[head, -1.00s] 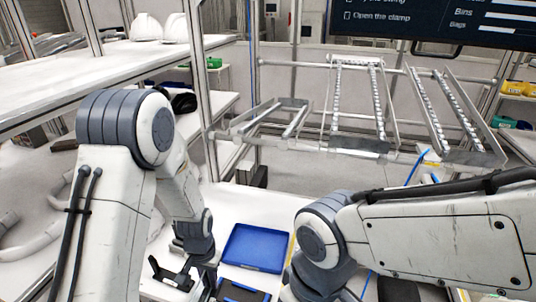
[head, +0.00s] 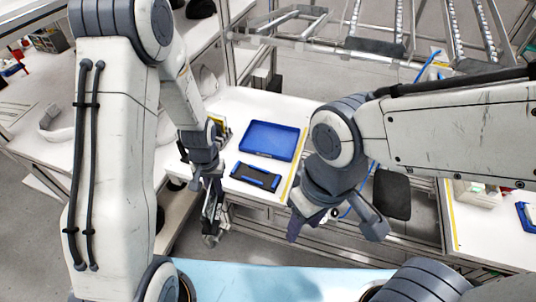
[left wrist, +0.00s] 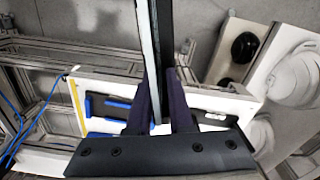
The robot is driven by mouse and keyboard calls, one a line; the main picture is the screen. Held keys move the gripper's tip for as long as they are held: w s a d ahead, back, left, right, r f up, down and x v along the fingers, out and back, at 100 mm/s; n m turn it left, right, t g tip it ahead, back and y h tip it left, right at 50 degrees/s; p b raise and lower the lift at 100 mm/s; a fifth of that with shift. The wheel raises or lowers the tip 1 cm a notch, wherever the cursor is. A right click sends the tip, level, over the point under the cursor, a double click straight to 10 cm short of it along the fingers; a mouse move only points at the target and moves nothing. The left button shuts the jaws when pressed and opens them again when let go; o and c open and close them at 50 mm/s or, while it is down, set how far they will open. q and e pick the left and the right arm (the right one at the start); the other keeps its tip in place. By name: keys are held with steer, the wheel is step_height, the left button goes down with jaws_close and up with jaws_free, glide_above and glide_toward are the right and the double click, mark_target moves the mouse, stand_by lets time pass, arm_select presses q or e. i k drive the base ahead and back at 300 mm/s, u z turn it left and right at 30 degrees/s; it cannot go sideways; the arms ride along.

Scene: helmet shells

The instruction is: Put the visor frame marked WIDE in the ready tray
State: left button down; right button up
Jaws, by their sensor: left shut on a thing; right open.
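The blue tray (head: 268,139) lies empty on the white table in the head view. My left gripper (head: 208,203) is beyond the table's front edge, left of and nearer than the tray. In the left wrist view, my left gripper (left wrist: 161,95) is shut on a thin dark and light strip-like piece (left wrist: 150,40), seen nearly edge-on. It looks like a visor frame, but I can read no marking on it. It hangs below the gripper in the head view (head: 211,226). My right gripper (head: 338,222) is open and empty, right of the table's front corner.
A black holder with blue edges (head: 255,177) lies on the table in front of the tray. A yellow thing (head: 217,122) is partly hidden behind my left wrist. A yellow strip (head: 294,165) marks the table's right side. Metal rails (head: 350,48) stand behind.

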mark_target(270, 141)
steer(key=k, duration=0.9)
steer(key=u, duration=0.3)
steer(key=i, duration=1.1)
steer(key=z, duration=0.55)
steer(key=i, duration=0.9)
steer(key=z, duration=0.2)
